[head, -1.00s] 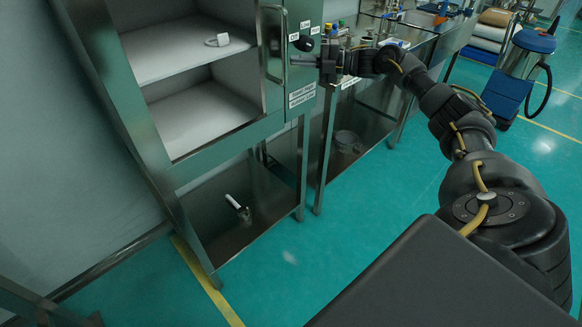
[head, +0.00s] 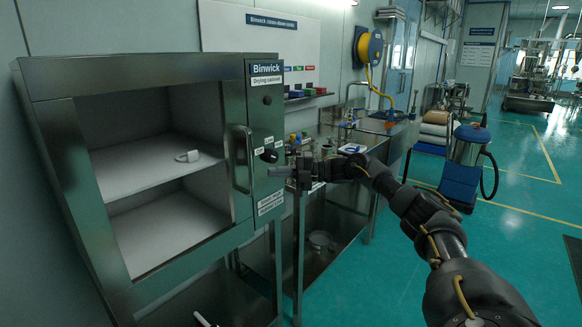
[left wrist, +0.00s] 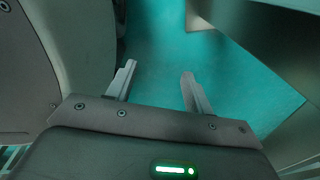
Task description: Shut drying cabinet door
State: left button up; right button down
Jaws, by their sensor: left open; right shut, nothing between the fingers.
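The drying cabinet (head: 150,62) stands at the left in the head view, its front open onto two shelf levels. The door (head: 237,122), with a long vertical handle (head: 240,160), is seen almost edge-on between the opening and the control panel (head: 264,108). It is not over the opening; its exact angle is hard to tell. My right gripper (head: 279,171) is shut and empty, its fingers pointing left by the panel's dark knob (head: 268,156), right of the handle. Contact cannot be told. My left gripper (left wrist: 158,76) is open and empty in the left wrist view, above green floor.
A small white item (head: 188,156) lies on the upper shelf. A steel bench (head: 345,215) with bottles stands right of the cabinet. A blue-topped vacuum (head: 466,165) stands farther right. The green floor (head: 530,215) there is open.

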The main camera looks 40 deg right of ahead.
pick_arm(q)
jog(key=shift+w+d+r+b, duration=0.15)
jog(key=shift+w+d, duration=0.15)
jog(key=shift+w, duration=0.5)
jog(key=shift+w+d+r+b, duration=0.15)
jog(key=shift+w+d, duration=0.2)
jog(key=shift+w, duration=0.45)
jog(key=shift+w+d+b, duration=0.15)
jog(key=shift+w+d, duration=0.15)
jog(key=shift+w, duration=0.5)
pick_arm(e)
jog(key=w+d, duration=0.3)
jog(key=d, duration=0.4)
jog(key=shift+d, duration=0.15)
